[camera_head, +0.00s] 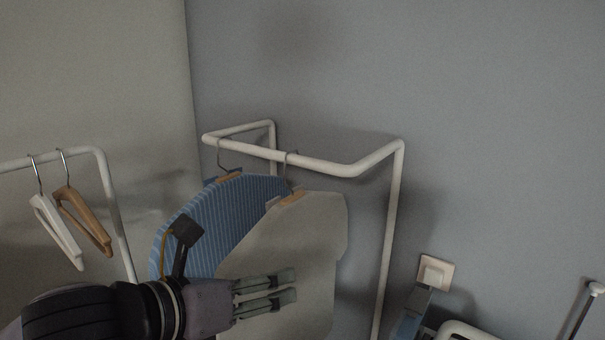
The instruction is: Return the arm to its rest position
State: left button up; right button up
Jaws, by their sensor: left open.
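My left arm comes in from the lower left, with its black and grey wrist in front of the hanging clothes. My left gripper (290,289) points right, with its two fingers apart and nothing seen between them. It shows in front of a light grey garment (312,230); I cannot tell whether it touches it. My right gripper is not clearly seen.
A white clothes rail (345,168) stands by the wall, holding a blue striped garment (232,205) and the grey one. A second rail (103,165) at left carries a white hanger (55,230) and a brown hanger (84,220). A wall switch (437,272) is at lower right.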

pick_arm(q)
jog(key=s+a+f+n+g+y, duration=0.1)
jog(key=a+f+n, duration=0.1)
jog(key=f+n, duration=0.8)
jog(key=s+a+f+n+y, duration=0.1)
jog(key=a+f+n+y, duration=0.1)
jog(key=f+n, duration=0.75)
jog(key=s+a+f+n+g+y, duration=0.25)
jog(key=s+a+f+n, duration=0.25)
jog(key=s+f+n, duration=0.35)
jog(key=s+a+f+n+g+y, duration=0.25)
jog(key=s+a+f+n, duration=0.25)
jog(key=s+f+n, duration=0.4)
notch_tip(320, 180, down, 28)
jog(key=s+f+g, duration=0.1)
jog(key=g, duration=0.1)
jog(key=s+a+f, duration=0.2)
jog(key=s+f, duration=0.6)
jog(key=s+a+f+g+b, duration=0.1)
jog(key=s+f, duration=0.7)
jog(key=s, duration=0.1)
jog(key=shift+a+f+m+g, duration=0.2)
jog(key=shift+a+m+g, duration=0.1)
jog(key=shift+a, duration=0.05)
pick_arm(e)
jog(key=shift+s+f, duration=0.5)
jog(key=shift+f, duration=0.2)
pick_arm(q)
jog(key=shift+s, duration=0.1)
